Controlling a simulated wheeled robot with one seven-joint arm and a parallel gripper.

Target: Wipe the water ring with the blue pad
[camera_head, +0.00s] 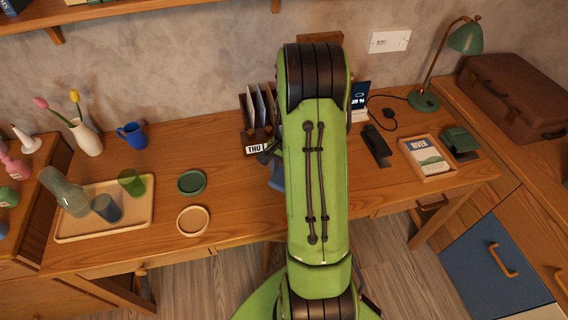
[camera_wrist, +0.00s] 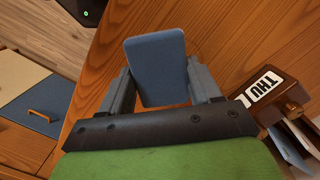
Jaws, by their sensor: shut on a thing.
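My gripper (camera_wrist: 158,85) is shut on the blue pad (camera_wrist: 156,60), which shows between the two fingers in the wrist view, above the wooden desk (camera_wrist: 225,45). I cannot tell whether the pad touches the desk. In the head view my green arm covers most of the gripper; only a bit of the blue pad (camera_head: 277,178) shows at the arm's left edge, in front of the letter holder. I cannot make out the water ring in either view; my arm hides part of the desk.
Left on the desk are a tray (camera_head: 75,236) with glasses, a green coaster (camera_head: 192,181) and a pale coaster (camera_head: 192,221). The letter holder (camera_head: 256,138) with a THU card stands close by the gripper. Right are a black stapler-like object (camera_head: 377,146) and a book tray (camera_head: 440,175).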

